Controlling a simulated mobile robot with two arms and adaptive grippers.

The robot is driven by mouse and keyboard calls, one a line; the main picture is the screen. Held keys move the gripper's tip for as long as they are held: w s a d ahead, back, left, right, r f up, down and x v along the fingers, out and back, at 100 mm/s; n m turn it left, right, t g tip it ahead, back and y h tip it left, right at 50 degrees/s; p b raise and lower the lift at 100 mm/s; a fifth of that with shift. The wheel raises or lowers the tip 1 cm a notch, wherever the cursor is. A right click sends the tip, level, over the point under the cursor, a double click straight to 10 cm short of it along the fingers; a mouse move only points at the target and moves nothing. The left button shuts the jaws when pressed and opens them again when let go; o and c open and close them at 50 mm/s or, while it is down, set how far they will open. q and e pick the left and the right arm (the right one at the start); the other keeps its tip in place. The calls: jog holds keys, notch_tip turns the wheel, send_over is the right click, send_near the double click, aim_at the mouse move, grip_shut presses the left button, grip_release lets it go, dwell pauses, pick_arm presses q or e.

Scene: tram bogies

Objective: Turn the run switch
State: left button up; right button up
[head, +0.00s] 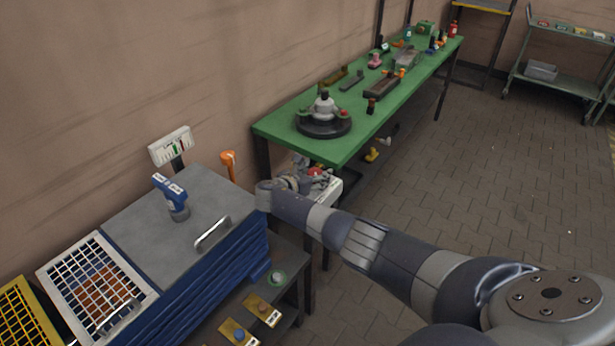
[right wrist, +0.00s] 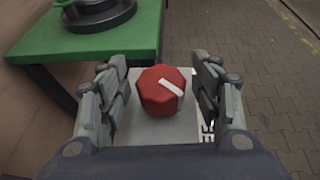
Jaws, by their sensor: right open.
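The run switch is a red faceted knob (right wrist: 162,91) with a white pointer bar, on a light grey box (right wrist: 180,130). In the right wrist view the bar slants from upper left to lower right. My right gripper (right wrist: 164,88) is open, with one finger on each side of the knob and a visible gap on both sides. In the head view the red knob (head: 315,172) shows just past my right gripper (head: 300,180), and the box (head: 330,190) is partly hidden behind my right arm. My left gripper is not in view.
A green workbench (head: 290,125) with a dark turntable (head: 323,126) and several parts stands just beyond the box. A blue cabinet (head: 185,285) with a grey top, bearing a blue tool (head: 172,195), stands left. Paved floor at right is clear.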

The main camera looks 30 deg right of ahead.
jog(key=v, duration=1.1)
jog(key=shift+a+r, duration=0.25)
jog(key=shift+s, duration=0.15)
